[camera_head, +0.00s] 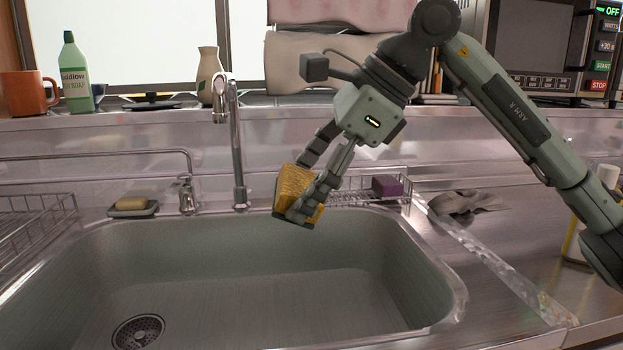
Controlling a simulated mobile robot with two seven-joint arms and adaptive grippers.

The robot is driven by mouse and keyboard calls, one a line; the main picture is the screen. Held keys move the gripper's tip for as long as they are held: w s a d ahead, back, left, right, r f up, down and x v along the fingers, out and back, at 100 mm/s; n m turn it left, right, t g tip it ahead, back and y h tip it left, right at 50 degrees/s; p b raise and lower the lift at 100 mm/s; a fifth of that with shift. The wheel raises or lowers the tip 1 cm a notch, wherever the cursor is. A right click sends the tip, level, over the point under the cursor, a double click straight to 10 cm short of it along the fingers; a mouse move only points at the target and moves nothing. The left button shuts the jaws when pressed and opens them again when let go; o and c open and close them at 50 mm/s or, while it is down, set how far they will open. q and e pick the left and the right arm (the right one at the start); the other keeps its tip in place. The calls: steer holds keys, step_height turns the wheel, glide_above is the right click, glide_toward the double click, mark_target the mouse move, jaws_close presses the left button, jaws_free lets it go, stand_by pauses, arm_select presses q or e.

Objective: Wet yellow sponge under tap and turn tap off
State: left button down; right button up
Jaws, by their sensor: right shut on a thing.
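The yellow sponge (292,184) is held between the fingers of my right gripper (303,196), above the back part of the sink (270,275). The gripper reaches down and left from the arm at the right. The chrome tap (238,150) stands behind the sink, left of the sponge and apart from it. Its spout curves over at the top. No water stream shows below it. A small chrome fitting (187,197) stands left of the tap's base; whether it is the tap's handle I cannot tell. My left gripper is not in view.
A soap dish (132,211) sits on the sink's back left edge. A wire rack (35,235) stands at the left. A wire basket (358,196) holds a purple sponge (387,186). A grey cloth (466,202) lies on the right counter. The basin is empty, with a drain (138,331).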

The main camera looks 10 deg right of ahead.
mark_target(290, 172)
steer(key=w+a, duration=0.2)
steer(key=a, duration=0.1)
steer(key=shift+f+p, duration=0.3)
steer(key=shift+f, duration=0.05)
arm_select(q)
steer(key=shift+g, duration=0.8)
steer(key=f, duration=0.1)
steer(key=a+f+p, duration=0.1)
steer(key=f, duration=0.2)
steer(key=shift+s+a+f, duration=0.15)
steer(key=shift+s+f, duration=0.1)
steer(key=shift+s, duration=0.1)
arm_select(e)
steer(key=w+a+f, duration=0.2)
steer(key=w+a, duration=0.3)
steer(key=a, duration=0.2)
steer(key=shift+a, duration=0.15)
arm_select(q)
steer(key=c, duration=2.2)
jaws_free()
arm_select(e)
steer(key=shift+w, duration=0.1)
